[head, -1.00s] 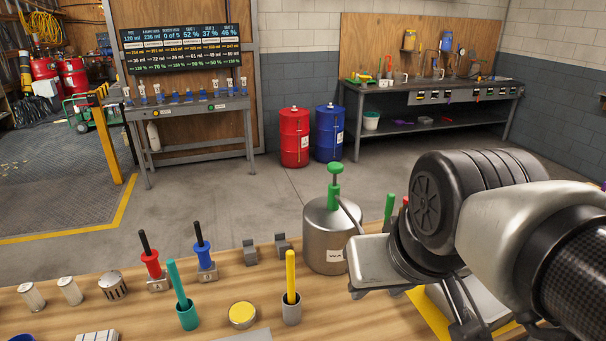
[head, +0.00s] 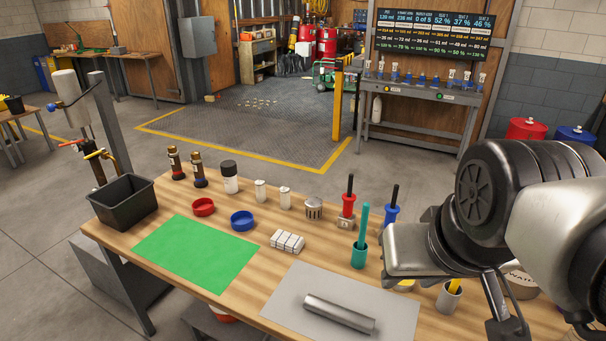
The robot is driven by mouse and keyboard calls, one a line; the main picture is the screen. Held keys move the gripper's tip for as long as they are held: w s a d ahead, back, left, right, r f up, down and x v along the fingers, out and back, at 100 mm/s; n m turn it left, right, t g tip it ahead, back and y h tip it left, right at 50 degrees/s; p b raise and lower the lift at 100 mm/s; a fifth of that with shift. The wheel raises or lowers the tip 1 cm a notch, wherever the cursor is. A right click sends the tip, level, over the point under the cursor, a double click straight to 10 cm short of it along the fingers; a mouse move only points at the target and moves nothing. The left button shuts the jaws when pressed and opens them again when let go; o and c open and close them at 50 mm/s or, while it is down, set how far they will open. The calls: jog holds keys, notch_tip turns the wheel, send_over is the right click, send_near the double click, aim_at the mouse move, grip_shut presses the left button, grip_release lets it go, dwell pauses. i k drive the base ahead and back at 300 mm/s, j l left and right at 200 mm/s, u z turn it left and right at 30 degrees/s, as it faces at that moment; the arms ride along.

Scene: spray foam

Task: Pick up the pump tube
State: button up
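A shiny grey metal tube (head: 339,314), which looks like the pump tube, lies on its side on a light grey mat (head: 385,297) at the front of the wooden workbench (head: 170,205). The whole tube shows and nothing covers it. My arm comes in from the right edge of the head view. My gripper (head: 507,327) shows partly at the lower right, to the right of the tube and apart from it. I cannot make out the gap between its fingers.
A green mat (head: 195,252), white blocks (head: 287,242), a blue lid (head: 242,220), a red lid (head: 203,207) and a black bin (head: 124,203) are to the left. A teal cup (head: 359,256) and red and blue handled tools stand behind the grey mat.

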aim_at(365, 324)
jog(key=j, duration=0.2)
jog(key=j+z, duration=0.35)
jog(key=j, duration=0.15)
jog(key=i+j+z, duration=0.25)
jog(key=j+z, duration=0.2)
jog(key=i+j, duration=0.05)
jog(key=j, duration=0.05)
